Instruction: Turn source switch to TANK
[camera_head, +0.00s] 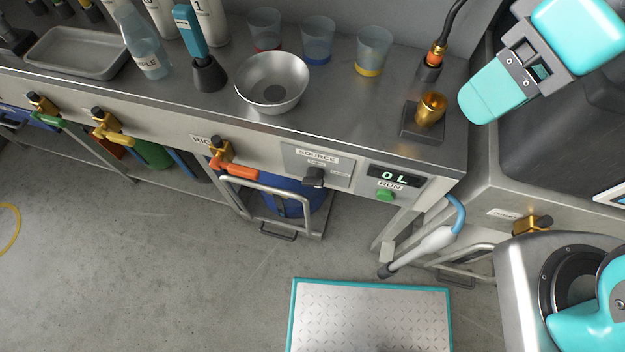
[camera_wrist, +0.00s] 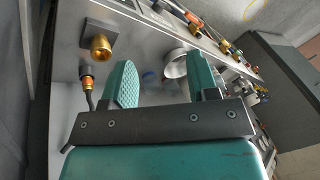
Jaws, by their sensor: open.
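The source switch (camera_head: 314,178) is a dark knob on a grey panel (camera_head: 340,180) marked SOURCE, on the front face of the steel bench. Small position labels sit around the knob; they are too small to read surely, and I cannot tell which one it points to. My gripper (camera_wrist: 165,78) is open and empty, with its two teal fingers apart. In the head view it shows at the upper right, above the bench's right end and well away from the switch. I cannot make out the switch in the wrist view.
An orange-handled valve (camera_head: 235,170) is left of the switch. A display (camera_head: 395,176) reading 0 L and a green RUN button (camera_head: 386,196) are right of it. A metal bowl (camera_head: 272,84) and brass fitting (camera_head: 431,108) stand on the bench. A floor plate (camera_head: 370,315) lies in front.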

